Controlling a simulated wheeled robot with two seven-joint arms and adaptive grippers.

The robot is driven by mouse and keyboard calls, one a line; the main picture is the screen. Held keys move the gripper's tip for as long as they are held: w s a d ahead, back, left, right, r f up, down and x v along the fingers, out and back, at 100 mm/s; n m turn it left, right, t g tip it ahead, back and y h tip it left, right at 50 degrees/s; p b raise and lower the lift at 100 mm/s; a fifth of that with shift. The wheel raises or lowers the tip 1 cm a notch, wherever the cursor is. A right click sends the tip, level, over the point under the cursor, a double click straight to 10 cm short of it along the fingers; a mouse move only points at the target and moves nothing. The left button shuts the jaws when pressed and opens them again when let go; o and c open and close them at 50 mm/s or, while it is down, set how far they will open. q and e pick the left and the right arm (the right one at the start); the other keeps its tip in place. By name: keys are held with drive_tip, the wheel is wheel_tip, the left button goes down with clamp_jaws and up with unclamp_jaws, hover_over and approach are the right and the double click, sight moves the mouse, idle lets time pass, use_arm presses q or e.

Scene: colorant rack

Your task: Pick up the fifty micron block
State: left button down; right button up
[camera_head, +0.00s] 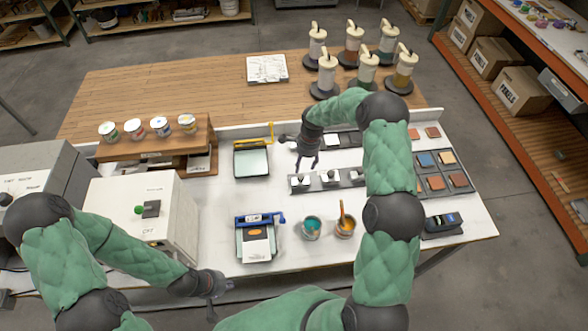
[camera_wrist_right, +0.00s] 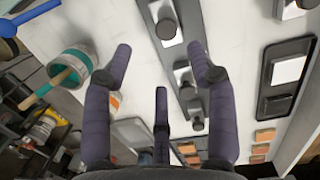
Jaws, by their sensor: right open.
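Several small metal blocks with dark knobs stand in a row on a grey holder: a left block (camera_head: 299,181), a middle block (camera_head: 328,178) and a right one (camera_head: 356,174). I cannot read any marking that tells which is the fifty micron block. In the right wrist view the near block (camera_wrist_right: 166,27) and another block (camera_wrist_right: 184,76) show beyond the fingers. My right gripper (camera_head: 306,162) is open and empty, above and behind the left end of the row; its spread fingers also show in the right wrist view (camera_wrist_right: 160,58). My left gripper (camera_head: 211,312) hangs at the table's front edge, its fingers unclear.
Two cups, teal (camera_head: 311,228) and orange (camera_head: 345,226), stand in front of the row. A blue-framed device (camera_head: 258,238) is left of them. A dark tray of colour tiles (camera_head: 439,172) lies right. Dispensers (camera_head: 325,75) stand behind.

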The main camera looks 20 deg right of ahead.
sight(301, 176)
drive_tip(key=f, duration=0.3)
drive_tip(key=f+p, duration=0.1)
drive_tip(key=f, duration=0.1)
drive_tip(key=shift+w+a+f, duration=0.2)
drive_tip(key=shift+w+a, duration=0.05)
drive_tip(key=shift+a, duration=0.05)
drive_tip(key=shift+w+f+p, duration=0.1)
drive_tip(key=shift+f+p, duration=0.8)
drive_tip(key=shift+f, duration=1.65)
clamp_jaws()
